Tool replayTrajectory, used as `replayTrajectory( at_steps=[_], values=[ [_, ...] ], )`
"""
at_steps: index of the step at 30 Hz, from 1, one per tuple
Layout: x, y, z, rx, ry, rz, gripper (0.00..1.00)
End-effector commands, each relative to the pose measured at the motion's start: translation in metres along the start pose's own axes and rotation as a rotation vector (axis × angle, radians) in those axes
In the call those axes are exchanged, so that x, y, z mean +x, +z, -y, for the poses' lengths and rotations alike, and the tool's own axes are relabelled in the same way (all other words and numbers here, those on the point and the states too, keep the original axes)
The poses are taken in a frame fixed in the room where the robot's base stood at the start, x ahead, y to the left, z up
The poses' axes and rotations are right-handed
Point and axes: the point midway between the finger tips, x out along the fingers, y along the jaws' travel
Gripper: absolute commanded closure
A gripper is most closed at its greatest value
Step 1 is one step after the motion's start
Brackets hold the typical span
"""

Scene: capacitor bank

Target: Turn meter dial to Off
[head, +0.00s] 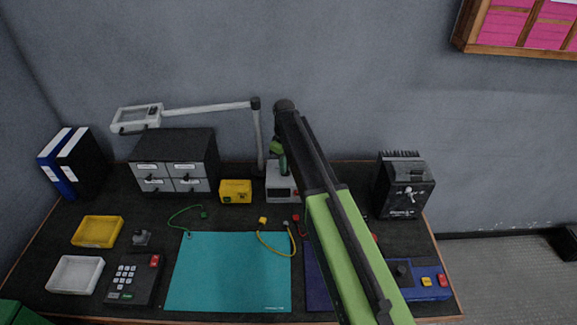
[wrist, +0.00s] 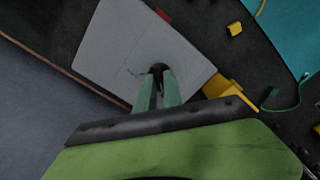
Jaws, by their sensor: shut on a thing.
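The meter is a light grey box (head: 281,187) on the bench at the back, near the middle in the head view. In the wrist view its pale face (wrist: 125,55) fills the upper left and middle. A small dark dial (wrist: 157,67) sits on that face. My gripper (wrist: 158,83) is shut on the dial, one green fingertip on each side. In the head view my gripper (head: 284,166) is at the meter's top, and my arm hides part of the meter's right side. I cannot read the dial's markings or its setting.
A yellow box (head: 235,191) stands just left of the meter, and a grey drawer cabinet (head: 174,163) is farther left. A lamp arm (head: 207,108) reaches over the back. A black unit (head: 403,187) stands to the right. A teal mat (head: 228,272) lies in front.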

Motion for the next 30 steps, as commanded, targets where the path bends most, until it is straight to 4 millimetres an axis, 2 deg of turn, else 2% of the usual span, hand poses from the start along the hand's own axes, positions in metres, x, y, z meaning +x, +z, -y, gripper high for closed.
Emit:
replayTrajectory(
  at_steps=[4,5,9,18,22,26,30],
  values=[
    [0.0,0.003,0.0,0.0,-0.002,0.008,1.0],
    [0.0,0.003,0.0,0.0,-0.003,0.008,0.86],
    [0.0,0.003,0.0,0.001,-0.002,0.006,0.67],
    [-0.001,0.002,-0.001,0.002,-0.001,0.003,0.66],
    [-0.007,0.001,-0.001,0.002,0.0,0.003,0.66],
    [-0.025,0.001,-0.001,0.002,0.0,0.002,0.66],
    [-0.053,0.001,-0.001,0.002,0.0,0.003,0.66]
  ],
)
